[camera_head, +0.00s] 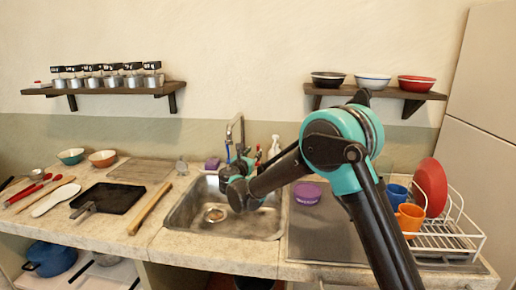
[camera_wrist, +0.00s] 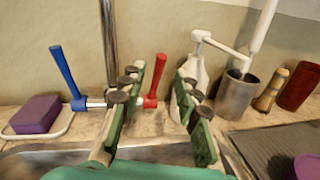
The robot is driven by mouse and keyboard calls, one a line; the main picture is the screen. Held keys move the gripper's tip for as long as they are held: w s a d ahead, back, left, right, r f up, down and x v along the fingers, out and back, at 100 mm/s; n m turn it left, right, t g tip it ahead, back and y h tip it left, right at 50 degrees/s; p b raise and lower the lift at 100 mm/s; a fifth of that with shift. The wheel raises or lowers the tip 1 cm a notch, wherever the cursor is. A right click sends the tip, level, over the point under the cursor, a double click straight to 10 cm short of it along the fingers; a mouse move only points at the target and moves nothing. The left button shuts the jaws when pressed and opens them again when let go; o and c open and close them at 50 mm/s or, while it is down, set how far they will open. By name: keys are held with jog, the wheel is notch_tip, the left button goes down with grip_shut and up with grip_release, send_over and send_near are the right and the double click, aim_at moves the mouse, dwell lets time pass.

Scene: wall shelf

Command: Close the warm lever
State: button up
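The warm lever is the red tap handle (camera_wrist: 157,78), raised and leaning slightly right in the wrist view. Its base meets the chrome tap body near the wall. The blue lever (camera_wrist: 64,72) is raised and leans left. The tap spout (camera_head: 238,127) rises over the sink in the head view. My gripper (camera_wrist: 160,84) is open, with its two green-padded fingers on either side of the red lever in the picture. The left finger covers part of the tap body. I cannot tell whether a finger touches the lever.
A white spray bottle (camera_wrist: 202,72) stands partly behind my right finger. A metal cup (camera_wrist: 236,97) with a brush stands to its right. A purple sponge (camera_wrist: 33,114) lies in a dish at left. The sink (camera_head: 189,212) is below. A dish rack (camera_head: 449,242) stands at right.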

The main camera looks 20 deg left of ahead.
aim_at(258, 147)
jog(key=w, duration=0.7)
jog(key=shift+a, duration=0.2)
jog(key=shift+c, duration=0.5)
grip_shut()
